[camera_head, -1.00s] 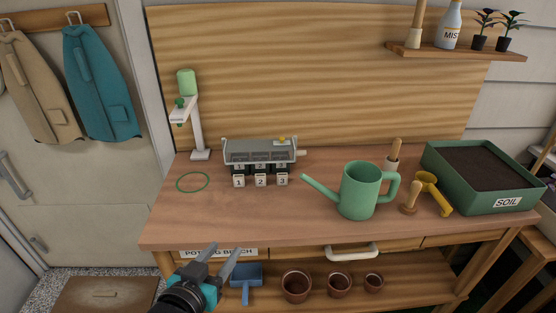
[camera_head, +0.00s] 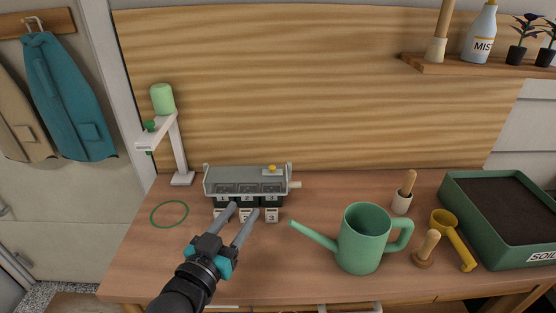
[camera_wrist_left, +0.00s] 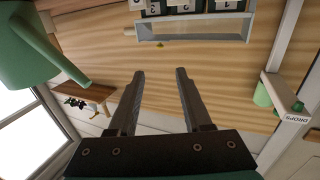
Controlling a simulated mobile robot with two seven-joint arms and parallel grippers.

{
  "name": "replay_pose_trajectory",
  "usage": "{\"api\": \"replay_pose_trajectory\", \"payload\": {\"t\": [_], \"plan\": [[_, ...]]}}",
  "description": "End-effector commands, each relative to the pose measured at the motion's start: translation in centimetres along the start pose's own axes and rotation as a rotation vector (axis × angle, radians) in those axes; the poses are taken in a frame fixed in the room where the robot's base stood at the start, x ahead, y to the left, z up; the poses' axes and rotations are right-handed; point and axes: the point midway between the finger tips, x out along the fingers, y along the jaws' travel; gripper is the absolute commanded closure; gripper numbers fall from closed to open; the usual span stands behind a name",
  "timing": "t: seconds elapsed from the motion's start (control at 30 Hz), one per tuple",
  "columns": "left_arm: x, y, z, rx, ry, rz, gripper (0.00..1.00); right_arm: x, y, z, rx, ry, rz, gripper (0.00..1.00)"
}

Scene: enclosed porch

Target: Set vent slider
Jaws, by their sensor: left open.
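A small grey propagator box (camera_head: 245,181) stands at the back of the bench, with numbered blocks 1, 2 and 3 at its front. A yellow knob (camera_head: 272,168), which looks like the vent slider, sits on its top toward the right end. In the left wrist view the box (camera_wrist_left: 194,28) is upside down at the top, with a small yellow bit (camera_wrist_left: 159,45) at its edge. My left gripper (camera_head: 243,210) is open and empty, its fingertips just in front of the numbered blocks and partly covering them. My right gripper is not in view.
A green watering can (camera_head: 362,240) stands right of the box, its spout pointing toward it. A stand with a green bottle (camera_head: 162,98) rises at the back left. A green ring (camera_head: 169,214) lies on the bench. A soil tray (camera_head: 462,215) is at the right.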

Motion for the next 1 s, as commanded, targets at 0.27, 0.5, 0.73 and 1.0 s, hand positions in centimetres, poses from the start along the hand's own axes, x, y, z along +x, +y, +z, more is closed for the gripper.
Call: {"api": "replay_pose_trajectory", "payload": {"t": [0.27,0.5,0.73,1.0], "plan": [[1.9,0.0,0.0,0.0,0.001,-0.001,0.51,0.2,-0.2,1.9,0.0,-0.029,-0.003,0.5],[5.7,0.0,0.1,-0.001,0.001,0.0,0.51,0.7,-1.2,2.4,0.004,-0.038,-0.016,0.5],[9.4,0.0,0.1,-0.001,0.001,0.0,0.51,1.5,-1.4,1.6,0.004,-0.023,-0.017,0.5],[13.3,0.0,0.1,-0.001,-0.001,0.0,0.51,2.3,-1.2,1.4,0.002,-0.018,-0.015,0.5]]}}
